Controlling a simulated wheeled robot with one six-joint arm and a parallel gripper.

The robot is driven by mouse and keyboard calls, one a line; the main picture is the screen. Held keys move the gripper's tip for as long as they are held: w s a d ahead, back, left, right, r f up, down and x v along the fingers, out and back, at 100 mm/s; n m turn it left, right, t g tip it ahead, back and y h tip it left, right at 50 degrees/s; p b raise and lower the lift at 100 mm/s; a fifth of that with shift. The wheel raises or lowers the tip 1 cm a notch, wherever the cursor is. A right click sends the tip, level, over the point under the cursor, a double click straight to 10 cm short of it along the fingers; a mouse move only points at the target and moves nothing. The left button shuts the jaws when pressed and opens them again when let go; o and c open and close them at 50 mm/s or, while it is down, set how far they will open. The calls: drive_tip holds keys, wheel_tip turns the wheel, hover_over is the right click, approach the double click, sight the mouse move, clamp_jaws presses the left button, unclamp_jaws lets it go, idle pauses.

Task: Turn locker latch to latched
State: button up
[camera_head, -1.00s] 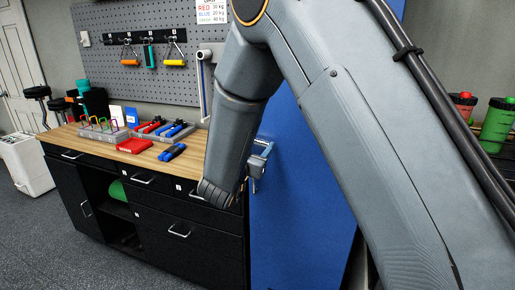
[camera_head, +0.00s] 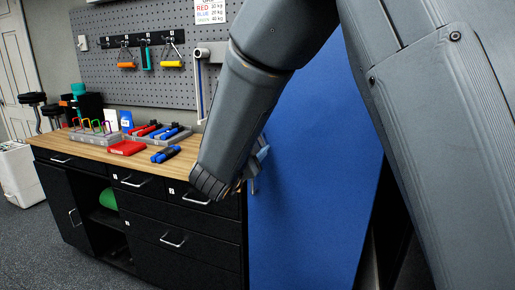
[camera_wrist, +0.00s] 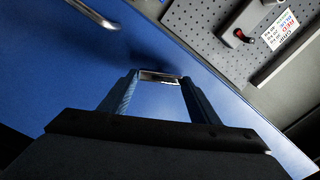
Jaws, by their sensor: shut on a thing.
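The locker door (camera_head: 315,170) is a tall blue panel right of the workbench, and it also fills much of the wrist view (camera_wrist: 60,85). In the wrist view, my gripper (camera_wrist: 159,78) reaches to the door with its two blue fingers either side of a small metallic latch (camera_wrist: 160,74). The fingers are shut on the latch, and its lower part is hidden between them. In the head view my gripper (camera_head: 260,160) shows only partly behind my wrist, against the door's left side. The latch itself cannot be made out there.
A metal bar handle (camera_wrist: 93,12) crosses the top left of the wrist view. A pegboard (camera_head: 215,85) rises behind. Floor at lower left is clear.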

drive_tip(key=m+b, duration=0.4)
drive_tip(key=shift+f, duration=0.2)
drive_tip(key=shift+m+b, duration=0.8)
drive_tip(key=shift+b, duration=0.3)
drive_tip(key=shift+d+r, duration=0.1)
drive_tip(key=o, duration=1)
drive_tip(key=shift+o, duration=0.2)
drive_tip(key=shift+s, duration=0.1)
drive_tip(key=v, duration=0.7)
drive_tip(key=shift+s+b, duration=0.3)
drive_tip(key=shift+b, duration=0.15)
